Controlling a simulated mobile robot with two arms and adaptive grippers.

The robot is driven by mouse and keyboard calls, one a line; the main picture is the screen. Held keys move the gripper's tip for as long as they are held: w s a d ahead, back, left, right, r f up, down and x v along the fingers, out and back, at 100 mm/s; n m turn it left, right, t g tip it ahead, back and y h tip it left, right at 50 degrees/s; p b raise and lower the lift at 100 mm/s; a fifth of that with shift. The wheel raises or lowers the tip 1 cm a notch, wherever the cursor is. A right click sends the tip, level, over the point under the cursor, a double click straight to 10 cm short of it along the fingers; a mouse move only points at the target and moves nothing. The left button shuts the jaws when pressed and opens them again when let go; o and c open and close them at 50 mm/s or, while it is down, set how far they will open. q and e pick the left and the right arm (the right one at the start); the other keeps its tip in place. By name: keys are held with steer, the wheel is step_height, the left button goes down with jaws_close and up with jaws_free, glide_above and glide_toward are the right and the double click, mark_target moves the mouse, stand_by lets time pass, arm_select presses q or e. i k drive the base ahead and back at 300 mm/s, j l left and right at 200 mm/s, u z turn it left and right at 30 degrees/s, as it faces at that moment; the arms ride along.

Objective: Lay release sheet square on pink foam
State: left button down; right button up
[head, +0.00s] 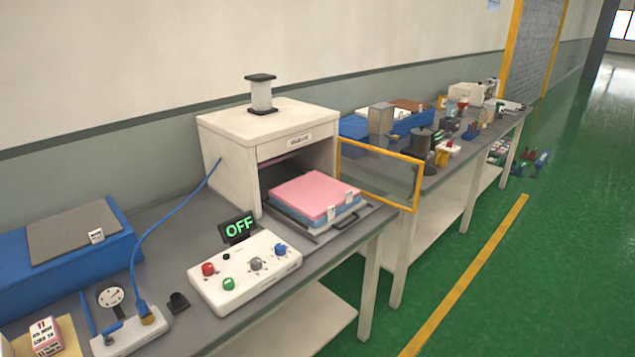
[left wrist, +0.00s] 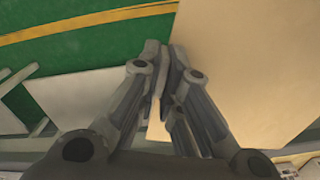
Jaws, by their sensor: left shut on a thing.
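In the head view, the pink foam (head: 312,192) lies on a blue layer on a dark tray (head: 345,229) at the mouth of a cream press box (head: 268,125). Small white tags sit at its near right edge. In the left wrist view, my left gripper (left wrist: 163,62) is shut on the edge of a flat beige sheet (left wrist: 245,65), which looks like the release sheet. The sheet fills the upper right of that view and its far edges are cut off. Neither gripper nor the held sheet shows in the head view.
A control box (head: 245,273) with coloured knobs and an OFF display (head: 239,228) stand left of the tray. An open yellow-framed door panel (head: 380,172) is right of the foam. A blue box (head: 70,252) and gauge (head: 111,297) are further left.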

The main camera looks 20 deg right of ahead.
mark_target(315, 190)
steer(key=i+l+u, duration=0.35)
steer(key=l, duration=1.6)
steer(key=l+u, duration=0.35)
steer(key=l, duration=1.6)
